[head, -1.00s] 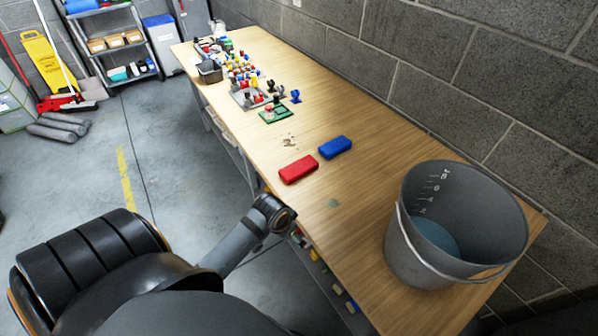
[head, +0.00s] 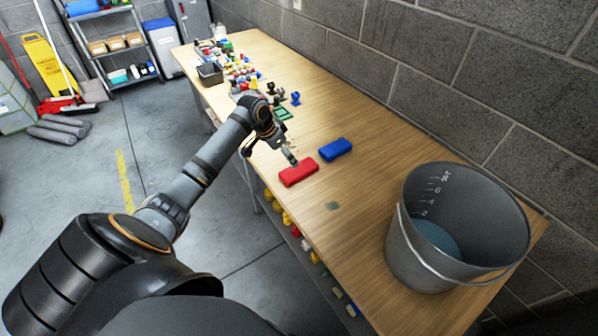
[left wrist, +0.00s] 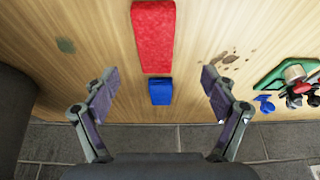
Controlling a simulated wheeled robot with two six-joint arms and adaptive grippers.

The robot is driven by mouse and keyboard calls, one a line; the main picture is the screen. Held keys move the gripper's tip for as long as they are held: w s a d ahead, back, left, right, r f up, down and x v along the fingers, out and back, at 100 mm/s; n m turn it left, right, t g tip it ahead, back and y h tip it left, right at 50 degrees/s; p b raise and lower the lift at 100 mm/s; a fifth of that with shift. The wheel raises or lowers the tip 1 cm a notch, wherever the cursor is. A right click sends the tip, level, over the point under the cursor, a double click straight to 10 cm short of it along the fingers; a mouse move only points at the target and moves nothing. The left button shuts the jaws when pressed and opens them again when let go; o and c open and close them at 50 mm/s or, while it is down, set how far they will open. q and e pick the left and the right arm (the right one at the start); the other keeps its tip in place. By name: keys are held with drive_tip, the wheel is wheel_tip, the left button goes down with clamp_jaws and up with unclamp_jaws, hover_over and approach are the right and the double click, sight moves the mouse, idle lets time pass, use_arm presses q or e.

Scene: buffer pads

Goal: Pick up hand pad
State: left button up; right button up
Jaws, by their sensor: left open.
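Two block-shaped pads lie flat on the wooden table: a red pad (head: 299,173) and, just behind it to the right, a blue pad (head: 335,149). I cannot tell which one is the hand pad. My left gripper (head: 270,153) is open and empty, above the table at the red pad's left. In the left wrist view, the red pad (left wrist: 153,38) and the blue pad (left wrist: 161,92) show between the spread fingers (left wrist: 160,82). Contact with the red pad cannot be told. My right gripper is not in view.
A grey bucket (head: 405,240) with blue liquid stands at the table's near right end. A green board (head: 284,113), small parts and a dark bin (head: 210,75) crowd the far end. A block wall (head: 450,100) runs along the back. The table (head: 380,185) is clear between pads and bucket.

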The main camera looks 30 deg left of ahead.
use_arm(q)
hover_over(296, 171)
drive_tip(key=s+a, duration=0.1)
drive_tip(key=f, duration=0.4)
drive_tip(key=shift+s+a+f, duration=0.15)
drive_tip(key=shift+s+a, duration=0.05)
drive_tip(key=shift+s+p+x, duration=0.2)
drive_tip(key=shift+x, duration=1.1)
drive_tip(key=shift+s+p+x, duration=0.15)
drive_tip(key=shift+p+x, duration=0.05)
drive_tip(key=shift+x, duration=1.1)
drive_tip(key=shift+d, duration=0.2)
drive_tip(key=c, duration=1.1)
